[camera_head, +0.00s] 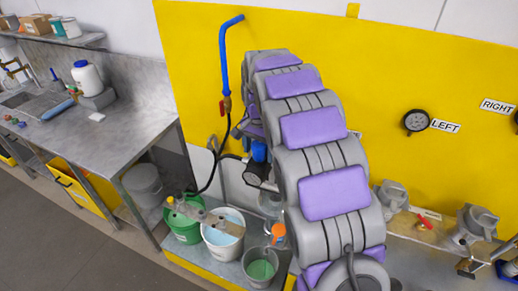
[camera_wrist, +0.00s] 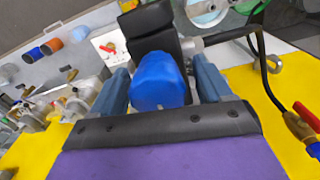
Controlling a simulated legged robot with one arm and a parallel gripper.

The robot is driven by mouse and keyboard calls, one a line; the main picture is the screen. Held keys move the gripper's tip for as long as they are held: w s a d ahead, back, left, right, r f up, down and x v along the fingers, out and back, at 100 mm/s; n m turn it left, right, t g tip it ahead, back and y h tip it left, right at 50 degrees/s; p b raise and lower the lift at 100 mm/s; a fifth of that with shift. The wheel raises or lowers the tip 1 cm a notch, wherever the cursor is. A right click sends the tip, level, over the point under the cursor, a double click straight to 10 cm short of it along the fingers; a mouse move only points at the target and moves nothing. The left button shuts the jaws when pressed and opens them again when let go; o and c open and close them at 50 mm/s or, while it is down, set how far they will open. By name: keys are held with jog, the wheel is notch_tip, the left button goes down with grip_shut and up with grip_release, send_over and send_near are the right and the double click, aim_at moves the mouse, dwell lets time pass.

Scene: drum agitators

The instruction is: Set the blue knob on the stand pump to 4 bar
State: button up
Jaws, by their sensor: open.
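The blue knob (camera_wrist: 158,82) is in the middle of the wrist view, on top of a black body of what looks like the stand pump (camera_wrist: 150,35). My gripper (camera_wrist: 160,72) is open, with one grey-blue finger on each side of the knob. Narrow gaps seem to show beside the knob; I cannot tell whether a finger touches it. In the head view the knob (camera_head: 259,152) sits above a dark round gauge (camera_head: 257,173), left of my arm. My arm hides part of that area, and the gauge reading is too small to tell.
A blue pipe with a red-handled valve (camera_head: 226,104) and black hose runs down the yellow wall (camera_head: 195,60). Green (camera_head: 183,222) and white (camera_head: 222,238) buckets stand below the pump. A steel bench (camera_head: 110,135) is at left. A wall gauge (camera_head: 415,122) is marked LEFT.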

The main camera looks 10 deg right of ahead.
aim_at(259, 143)
notch_tip(259, 143, up, 17)
jog(key=p, duration=0.2)
jog(key=shift+r, duration=0.2)
dwell(0.6)
jog(key=s+f+n+g+b, duration=0.1)
jog(key=s+f+n+b, duration=0.3)
jog(key=s+f+b, duration=0.5)
jog(key=s+f+n+b, duration=0.4)
jog(key=s+f+b, duration=0.6)
jog(key=s+f, duration=1.4)
jog(key=s, duration=0.9)
jog(key=shift+d+n+g, duration=0.15)
jog(key=shift+n+g, duration=0.15)
jog(key=shift+g, duration=0.1)
